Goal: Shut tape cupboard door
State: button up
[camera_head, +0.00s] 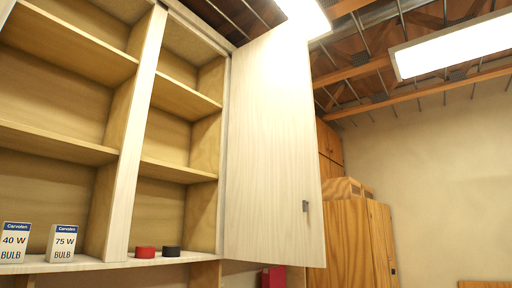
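The cupboard door (272,150) is pale whitewashed wood and stands open, hinged on the right side of the cupboard. A small grey handle (306,206) sits near its lower free edge. The tape cupboard (180,172) is the right compartment, with wooden shelves. A red tape roll (145,252) and a black tape roll (171,251) lie on its bottom board. My gripper is not in view.
Two bulb boxes, 40 W (15,242) and 75 W (62,243), stand in the left compartment. A brown wooden cabinet (350,235) stands behind the door at right. A red object (273,277) shows below the door. Ceiling lamps hang above.

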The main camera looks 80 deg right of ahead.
aim_at(273, 162)
jog(key=k+l, duration=0.1)
jog(key=l, duration=0.3)
jog(key=k+l, duration=0.15)
jog(key=l, duration=0.25)
jog(key=k+l, duration=0.1)
jog(key=l, duration=0.25)
jog(key=k+l, duration=0.15)
jog(key=l, duration=0.25)
jog(key=k+l, duration=0.1)
jog(key=l, duration=0.3)
jog(key=k+l, duration=0.1)
jog(key=l, duration=0.3)
jog(key=k+l, duration=0.15)
jog(key=l, duration=0.2)
